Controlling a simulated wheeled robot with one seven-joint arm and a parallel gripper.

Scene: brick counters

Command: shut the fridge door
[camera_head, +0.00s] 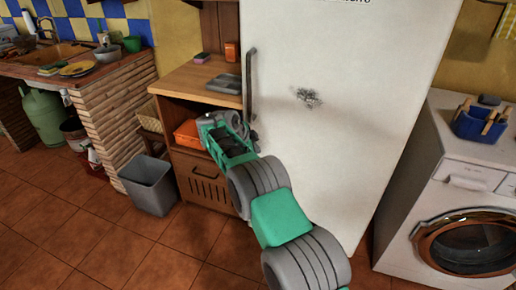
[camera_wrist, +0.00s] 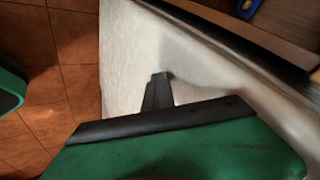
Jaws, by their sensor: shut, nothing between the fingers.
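The white fridge door (camera_head: 335,110) fills the middle of the head view, with a magnet-like grey patch on it. Its dark upright handle (camera_head: 249,85) is at the door's left edge. Whether the door stands ajar cannot be told from this view. My gripper (camera_head: 248,132) is by the door's left edge, near the handle's lower end. In the wrist view the shut, empty fingers (camera_wrist: 158,78) are in front of a pale surface (camera_wrist: 205,65) that looks like the fridge. Whether they touch it is unclear.
A wooden cabinet (camera_head: 205,82) with an orange box (camera_head: 188,133) stands left of the fridge. A grey bin (camera_head: 148,185) is on the floor further left. A washing machine (camera_head: 455,185) stands at the right. Tiled floor (camera_head: 100,245) is clear at the lower left.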

